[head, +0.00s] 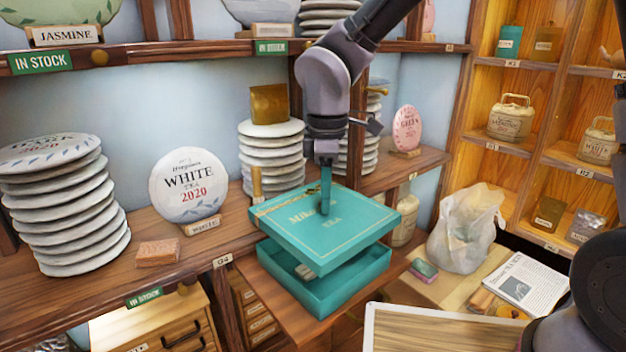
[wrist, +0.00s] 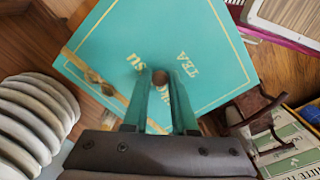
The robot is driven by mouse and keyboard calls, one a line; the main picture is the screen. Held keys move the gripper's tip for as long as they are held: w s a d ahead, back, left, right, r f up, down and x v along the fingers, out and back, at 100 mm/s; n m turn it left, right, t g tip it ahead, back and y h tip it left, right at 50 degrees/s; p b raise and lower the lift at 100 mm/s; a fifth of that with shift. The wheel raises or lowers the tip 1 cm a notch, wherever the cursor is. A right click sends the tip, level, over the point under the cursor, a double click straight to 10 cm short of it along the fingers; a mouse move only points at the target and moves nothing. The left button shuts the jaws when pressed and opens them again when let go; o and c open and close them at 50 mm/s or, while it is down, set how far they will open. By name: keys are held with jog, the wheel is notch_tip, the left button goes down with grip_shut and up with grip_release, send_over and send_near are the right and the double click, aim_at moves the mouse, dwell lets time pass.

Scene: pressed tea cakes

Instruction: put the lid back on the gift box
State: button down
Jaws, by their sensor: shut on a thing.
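The gift box lid (head: 290,212) is a flat teal square with gold trim and lettering. My gripper (head: 326,208) points down at the middle of the lid and is shut on it. The wrist view shows the fingers (wrist: 161,78) closed around a small brown knob on the lid (wrist: 110,50). The open teal gift box (head: 345,292) stands directly below on a wooden ledge. A gap shows between lid and box, widest at the front and right; the back edges are hidden. Something pale shows inside the box, mostly hidden by the lid.
Stacks of wrapped tea cakes (head: 72,215) and a white tea cake on a stand (head: 187,185) are on the shelf to the left. A pale bag (head: 466,232) and a small teal-and-pink block (head: 424,269) lie to the right. A wood-topped tray (head: 440,330) is at the front right.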

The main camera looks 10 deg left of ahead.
jog(key=shift+w+a+f, duration=0.2)
jog(key=shift+w, duration=0.15)
jog(key=shift+f, duration=3)
jog(key=shift+d, duration=0.15)
jog(key=shift+f, duration=0.8)
jog(key=shift+c, duration=0.8)
grip_release()
